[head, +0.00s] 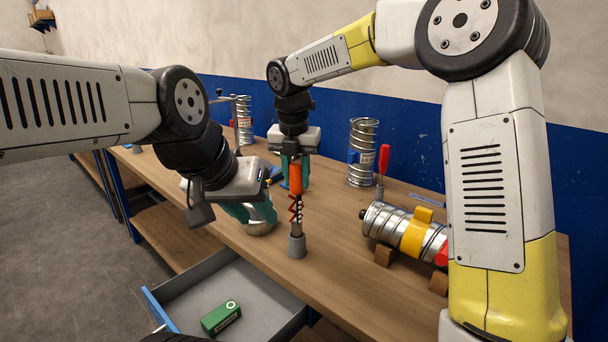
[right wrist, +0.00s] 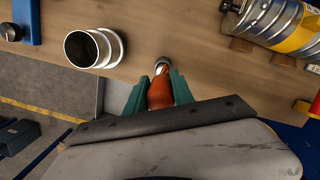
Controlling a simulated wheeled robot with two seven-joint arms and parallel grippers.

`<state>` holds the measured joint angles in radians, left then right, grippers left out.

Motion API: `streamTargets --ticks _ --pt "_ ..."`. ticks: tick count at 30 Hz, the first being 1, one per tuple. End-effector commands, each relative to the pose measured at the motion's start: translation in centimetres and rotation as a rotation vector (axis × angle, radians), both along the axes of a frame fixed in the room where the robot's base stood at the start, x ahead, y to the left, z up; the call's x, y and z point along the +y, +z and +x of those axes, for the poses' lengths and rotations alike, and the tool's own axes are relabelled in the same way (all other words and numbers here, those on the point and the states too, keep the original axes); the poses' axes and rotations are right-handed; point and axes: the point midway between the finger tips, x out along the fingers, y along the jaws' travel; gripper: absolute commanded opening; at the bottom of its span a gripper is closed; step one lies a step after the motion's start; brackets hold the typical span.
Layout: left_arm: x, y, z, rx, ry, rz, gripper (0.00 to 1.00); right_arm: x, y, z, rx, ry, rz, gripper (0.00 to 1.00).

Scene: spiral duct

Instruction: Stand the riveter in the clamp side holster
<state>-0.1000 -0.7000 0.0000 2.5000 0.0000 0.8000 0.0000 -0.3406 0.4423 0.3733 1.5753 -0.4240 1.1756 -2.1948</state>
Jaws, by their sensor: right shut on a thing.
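The riveter (head: 296,205) has an orange handle and dark red, folded linkage, and it is upright. My right gripper (head: 295,178) is shut on its orange handle, which also shows between the teal fingers in the right wrist view (right wrist: 160,92). A small grey tapered holster (head: 297,246) stands on the bench directly below, and the riveter's lower end meets its mouth. How deep the tip sits is hidden. My left gripper (head: 251,212) is open, its teal fingers apart, in front of a short silver duct piece (head: 262,229); I cannot tell whether they touch.
A silver duct with a yellow band (head: 413,235) lies on wooden blocks at the right, beside a red-handled tool (head: 383,160). Upright spiral ducts (head: 363,153) stand behind. An open drawer (head: 257,318) below the front edge holds a green box (head: 221,317). The bench front centre is clear.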

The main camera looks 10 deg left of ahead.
Motion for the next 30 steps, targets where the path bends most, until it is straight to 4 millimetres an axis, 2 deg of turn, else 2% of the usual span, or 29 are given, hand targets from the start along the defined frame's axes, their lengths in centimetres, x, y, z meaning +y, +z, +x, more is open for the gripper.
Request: streamTargets --ticks 20,21,24,25,30 --pt "0.0 0.0 0.0 0.000 0.000 0.000 0.36 0.0 -1.5 0.0 -0.002 0.001 0.001 0.00" --pt "0.0 0.0 0.0 0.000 0.000 0.000 0.36 0.0 -1.6 0.0 -0.002 0.001 0.001 0.31" --pt "0.0 0.0 0.0 0.000 0.000 0.000 0.36 0.0 -1.6 0.0 -0.002 0.001 0.001 0.51" --pt "0.0 0.0 0.0 0.000 0.000 0.000 0.36 0.0 -1.6 0.0 -0.002 0.001 0.001 0.54" --pt "0.0 0.0 0.0 0.000 0.000 0.000 0.36 0.0 -1.6 0.0 -0.001 0.001 0.001 0.54"
